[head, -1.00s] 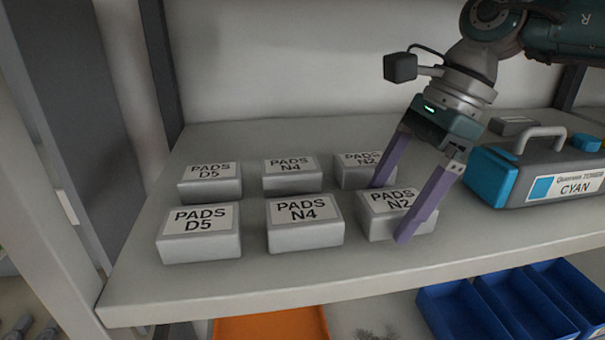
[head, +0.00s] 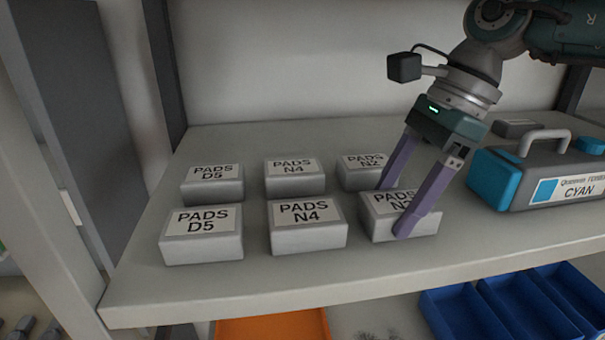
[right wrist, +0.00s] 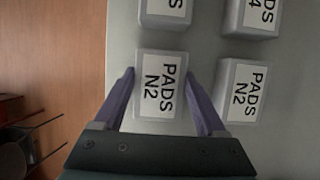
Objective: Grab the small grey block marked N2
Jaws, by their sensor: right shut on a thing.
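The front grey block marked PADS N2 (head: 380,212) sits on the shelf at the right end of the front row. My right gripper (head: 393,211) is shut on this block, one purple finger at its far side and one at its near side. In the right wrist view the block (right wrist: 160,88) lies between the two fingers (right wrist: 160,74). A second N2 block (head: 358,172) stands just behind, apart from the held one; it also shows in the right wrist view (right wrist: 240,92). My left gripper is not in view.
Two N4 blocks (head: 308,236) and two D5 blocks (head: 202,250) stand to the left on the shelf (head: 140,292). A cyan toner cartridge (head: 535,185) stands close on the right. Blue bins (head: 500,305) and an orange tray (head: 270,327) are below.

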